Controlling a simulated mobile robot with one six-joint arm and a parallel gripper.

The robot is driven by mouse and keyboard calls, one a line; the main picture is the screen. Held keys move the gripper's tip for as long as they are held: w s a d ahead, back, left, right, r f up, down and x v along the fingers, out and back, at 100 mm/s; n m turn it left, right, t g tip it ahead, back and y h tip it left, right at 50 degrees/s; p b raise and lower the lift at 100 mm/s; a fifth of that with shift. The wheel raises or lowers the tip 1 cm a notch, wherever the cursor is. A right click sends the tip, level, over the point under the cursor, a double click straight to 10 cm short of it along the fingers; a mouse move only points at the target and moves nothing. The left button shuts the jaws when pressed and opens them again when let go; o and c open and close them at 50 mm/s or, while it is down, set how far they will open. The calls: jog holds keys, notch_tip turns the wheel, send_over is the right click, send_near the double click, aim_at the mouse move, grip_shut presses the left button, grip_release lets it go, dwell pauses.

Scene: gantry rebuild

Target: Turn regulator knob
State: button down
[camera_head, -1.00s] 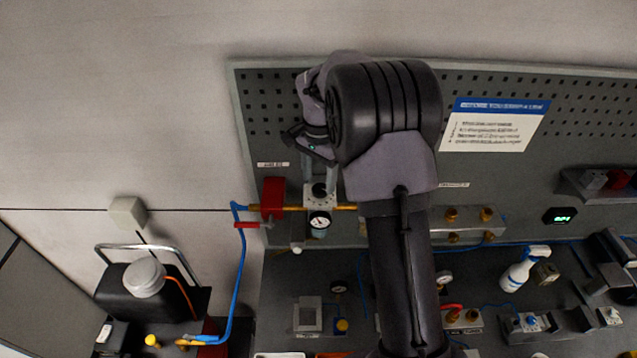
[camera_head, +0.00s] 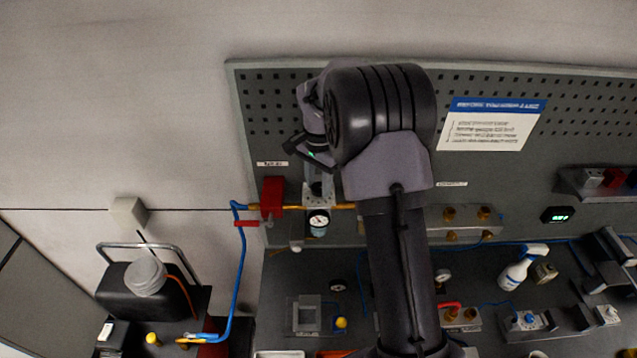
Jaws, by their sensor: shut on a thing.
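The regulator (camera_head: 319,201) is a light block with a round white gauge (camera_head: 318,222) on its front, mounted on the grey pegboard in the brass air line. Its knob is at the top of the block, mostly hidden between my fingers. My gripper (camera_head: 319,184) points down from above, its light fingers on either side of the knob and shut on it. My dark wrist and forearm cover the board just right of the regulator.
A red valve block (camera_head: 272,196) with a red lever (camera_head: 247,223) sits close left of the regulator, joined to a blue hose (camera_head: 238,280). A brass-fitted manifold (camera_head: 465,222) is to the right.

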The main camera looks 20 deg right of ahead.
jog(key=n, duration=0.5)
jog(key=shift+s+n, duration=0.1)
jog(key=shift+n, duration=0.3)
jog(key=n+p, duration=0.1)
jog(key=n, duration=0.4)
jog(key=shift+n, duration=0.3)
jog(key=shift+f, duration=0.1)
jog(key=c, duration=0.9)
grip_release()
